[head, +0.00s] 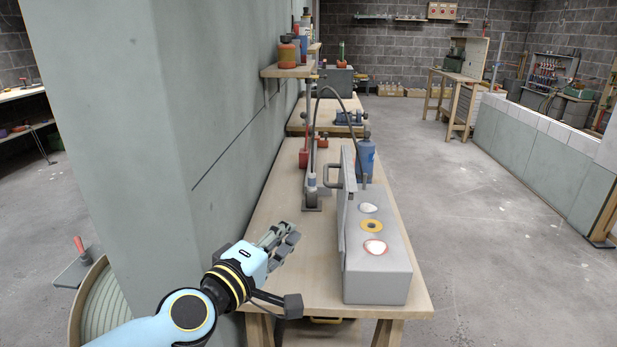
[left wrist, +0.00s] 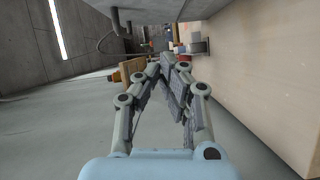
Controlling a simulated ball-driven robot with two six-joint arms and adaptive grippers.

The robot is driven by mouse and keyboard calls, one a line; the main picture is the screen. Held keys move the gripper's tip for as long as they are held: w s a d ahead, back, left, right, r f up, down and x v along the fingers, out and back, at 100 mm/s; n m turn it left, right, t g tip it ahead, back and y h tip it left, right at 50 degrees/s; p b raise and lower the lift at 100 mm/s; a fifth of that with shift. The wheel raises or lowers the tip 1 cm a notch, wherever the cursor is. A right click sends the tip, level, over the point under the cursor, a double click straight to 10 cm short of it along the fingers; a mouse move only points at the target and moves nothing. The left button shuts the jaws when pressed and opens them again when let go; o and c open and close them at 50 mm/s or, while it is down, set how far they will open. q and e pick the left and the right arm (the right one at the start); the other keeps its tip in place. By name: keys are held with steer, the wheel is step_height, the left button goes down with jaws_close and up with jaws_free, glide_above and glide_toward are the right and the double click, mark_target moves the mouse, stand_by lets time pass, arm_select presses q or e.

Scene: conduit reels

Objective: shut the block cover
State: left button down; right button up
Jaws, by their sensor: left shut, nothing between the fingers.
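The grey block (head: 378,285) stands on the near right part of the wooden table (head: 290,245). Its cover (head: 346,215) is a thin grey panel standing upright along the block's left edge, so the block's top is exposed. A dark handle (head: 331,178) sticks out to the left from the cover's far part. My right gripper is out of view.
A blue bottle (head: 366,158) stands behind the block. A grey upright tool with a curved black hose (head: 312,180) stands behind and left of it. A pale green pillar (head: 190,150) rises at the table's left. Bare tabletop lies between gripper and cover.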

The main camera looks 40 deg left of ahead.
arm_select(q)
steer(key=a+r+n+y, duration=0.4)
steer(key=n, duration=0.2)
steer(key=w+r, duration=0.1)
steer(key=w, duration=1.1)
steer(key=shift+d+r+p, duration=0.15)
steer(key=shift+d+p, duration=0.05)
steer(key=shift+p, duration=0.15)
steer(key=shift+s, duration=0.1)
